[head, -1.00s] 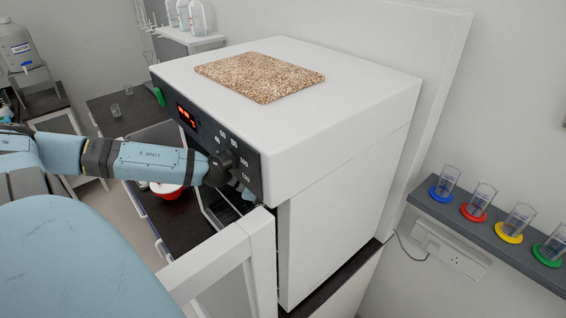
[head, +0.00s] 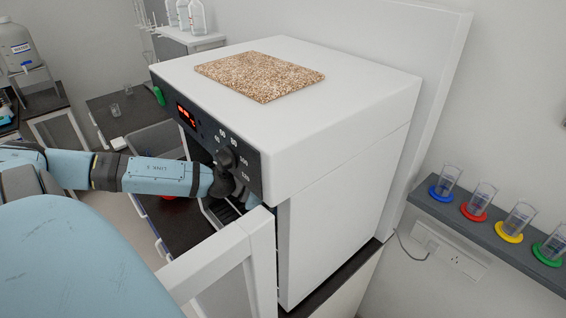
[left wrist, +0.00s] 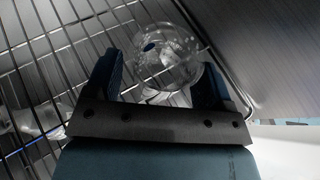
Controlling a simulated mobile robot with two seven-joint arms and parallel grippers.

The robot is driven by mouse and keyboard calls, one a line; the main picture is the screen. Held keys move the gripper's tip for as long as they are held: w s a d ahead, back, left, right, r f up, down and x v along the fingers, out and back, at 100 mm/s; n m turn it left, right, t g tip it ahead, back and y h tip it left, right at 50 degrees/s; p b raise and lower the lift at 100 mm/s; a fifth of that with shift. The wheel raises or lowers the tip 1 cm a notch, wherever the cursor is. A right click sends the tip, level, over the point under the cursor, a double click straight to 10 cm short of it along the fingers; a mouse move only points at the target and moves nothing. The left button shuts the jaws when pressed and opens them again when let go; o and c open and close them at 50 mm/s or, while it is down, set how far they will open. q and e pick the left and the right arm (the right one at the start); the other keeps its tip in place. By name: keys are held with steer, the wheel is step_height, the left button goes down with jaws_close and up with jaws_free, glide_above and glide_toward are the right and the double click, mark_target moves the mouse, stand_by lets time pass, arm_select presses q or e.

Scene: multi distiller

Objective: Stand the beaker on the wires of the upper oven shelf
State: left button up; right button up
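The clear glass beaker (left wrist: 165,55) shows in the left wrist view, between the two fingers of my left gripper (left wrist: 160,82). The fingers sit close along both sides of it, and it appears held. Below and behind it are the wires of an oven shelf (left wrist: 50,50). I cannot tell whether the beaker touches the wires. In the head view my left arm reaches into the front of the white oven (head: 340,130), under its control panel. The gripper and beaker are hidden there. My right gripper is not in view.
The open oven door (head: 215,250) stands out in front, close to my left arm. A speckled board (head: 260,76) lies on top of the oven. Measuring cylinders in coloured bases stand on a shelf (head: 470,220) at right. Clear glassware (left wrist: 35,125) shows at left in the wrist view.

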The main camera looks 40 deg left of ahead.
arm_select(q)
steer(key=shift+r, duration=0.15)
steer(key=shift+v, duration=3.8)
